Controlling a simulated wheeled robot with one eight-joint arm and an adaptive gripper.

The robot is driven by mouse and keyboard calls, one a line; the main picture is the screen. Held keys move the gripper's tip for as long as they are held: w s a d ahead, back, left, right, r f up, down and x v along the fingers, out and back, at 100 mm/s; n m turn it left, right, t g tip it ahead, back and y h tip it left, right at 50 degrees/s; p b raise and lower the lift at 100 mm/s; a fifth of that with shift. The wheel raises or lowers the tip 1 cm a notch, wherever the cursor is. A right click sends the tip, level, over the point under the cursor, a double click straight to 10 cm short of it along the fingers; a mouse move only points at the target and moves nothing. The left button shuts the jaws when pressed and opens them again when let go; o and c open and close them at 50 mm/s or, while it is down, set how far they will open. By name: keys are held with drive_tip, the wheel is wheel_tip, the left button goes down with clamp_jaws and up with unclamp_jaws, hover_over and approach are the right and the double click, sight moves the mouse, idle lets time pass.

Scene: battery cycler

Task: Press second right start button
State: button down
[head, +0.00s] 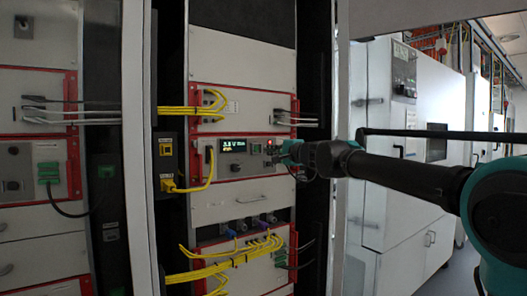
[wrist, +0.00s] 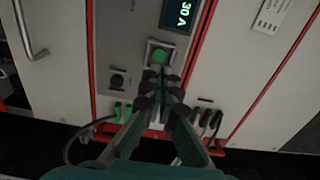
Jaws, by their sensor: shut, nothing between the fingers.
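My gripper (wrist: 160,78) is shut and empty. Its fingertips lie just below the green button in the picture and overlap the lower part of its frame; I cannot tell whether they touch.
A black round knob or socket (wrist: 118,81) is left of the fingers. Green connectors (wrist: 122,112) and dark cables sit below. Yellow cables (head: 240,258) hang across the rack's lower module. A white cabinet (head: 390,110) stands right, behind my arm.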

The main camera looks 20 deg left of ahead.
drive_tip(key=v, duration=0.6)
drive_tip(key=shift+s+d, duration=0.25)
drive_tip(key=shift+d, duration=0.05)
drive_tip(key=s+d+f+n+g+h, duration=0.2)
drive_tip(key=s+d+f, duration=0.25)
drive_tip(key=f, duration=0.75)
drive_tip(key=s+d+f+n+g+h, duration=0.1)
drive_tip(key=s+d+f+n+h, duration=0.15)
drive_tip(key=d+f, duration=0.6)
drive_tip(key=s+d+f+n+g+h, duration=0.1)
drive_tip(key=s+d+f+n+g, duration=0.2)
drive_tip(key=f, duration=1.1)
drive_tip(key=s+d+f+g+h, duration=0.1)
drive_tip(key=s+d+f+h, duration=0.7)
drive_tip(key=s+d+f, duration=1.1)
wheel_tip(320, 180, down, 3)
drive_tip(key=shift+d+n+g, duration=0.3)
drive_tip(key=shift+d+n, duration=0.05)
drive_tip(key=shift+d, duration=0.4)
